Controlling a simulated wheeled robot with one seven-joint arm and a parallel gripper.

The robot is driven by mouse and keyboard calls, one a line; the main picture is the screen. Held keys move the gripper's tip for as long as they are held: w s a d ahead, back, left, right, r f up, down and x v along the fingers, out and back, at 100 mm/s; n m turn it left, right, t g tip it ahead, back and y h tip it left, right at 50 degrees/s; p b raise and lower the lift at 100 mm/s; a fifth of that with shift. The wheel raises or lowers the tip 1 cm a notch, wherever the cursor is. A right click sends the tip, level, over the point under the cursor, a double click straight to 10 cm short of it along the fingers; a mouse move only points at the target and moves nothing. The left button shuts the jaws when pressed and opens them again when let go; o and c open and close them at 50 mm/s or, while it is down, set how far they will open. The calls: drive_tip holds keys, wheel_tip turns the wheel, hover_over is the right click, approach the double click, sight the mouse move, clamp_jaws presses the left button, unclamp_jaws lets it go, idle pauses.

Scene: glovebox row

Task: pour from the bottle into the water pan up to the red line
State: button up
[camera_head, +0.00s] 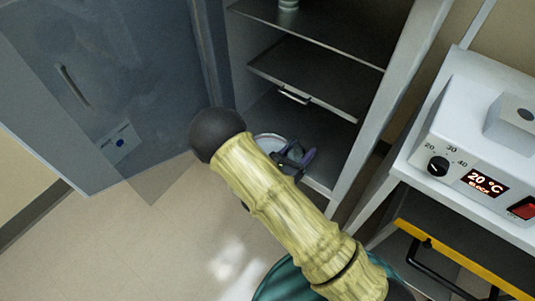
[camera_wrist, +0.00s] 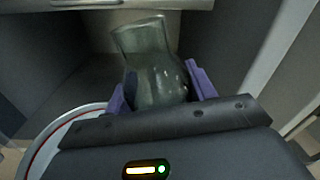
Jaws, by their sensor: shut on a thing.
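The bottle (camera_wrist: 152,70), of greenish see-through glass, stands between the purple fingers of my gripper (camera_wrist: 158,90) in the wrist view. My gripper is shut on it. Its mouth leans toward the upper left of that view; I cannot tell its liquid level. The water pan (camera_wrist: 38,142) is round and pale, at the lower left of the wrist view, with a red line along its inside. My gripper housing hides part of it. In the head view my gripper (camera_head: 294,158) is in the cabinet's lower opening, beside the pan's rim (camera_head: 268,138). The bottle cannot be made out there.
The open cabinet (camera_head: 397,85) has dark shelves (camera_head: 320,85) above my gripper and a side wall close on the right. Its grey door (camera_head: 110,75) stands open at left. A white heater unit (camera_head: 480,150) reading 20 °C stands at right, above a yellow-edged drawer (camera_head: 460,255).

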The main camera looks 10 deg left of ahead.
drive_tip(key=shift+s+d+r+m, duration=0.1)
drive_tip(key=shift+d+r+m, duration=0.15)
drive_tip(key=shift+m, duration=0.4)
drive_tip(key=shift+s+d+r+m, duration=0.15)
drive_tip(key=shift+r+m, duration=0.15)
drive_tip(key=shift+m, duration=0.35)
drive_tip(key=shift+w, duration=0.1)
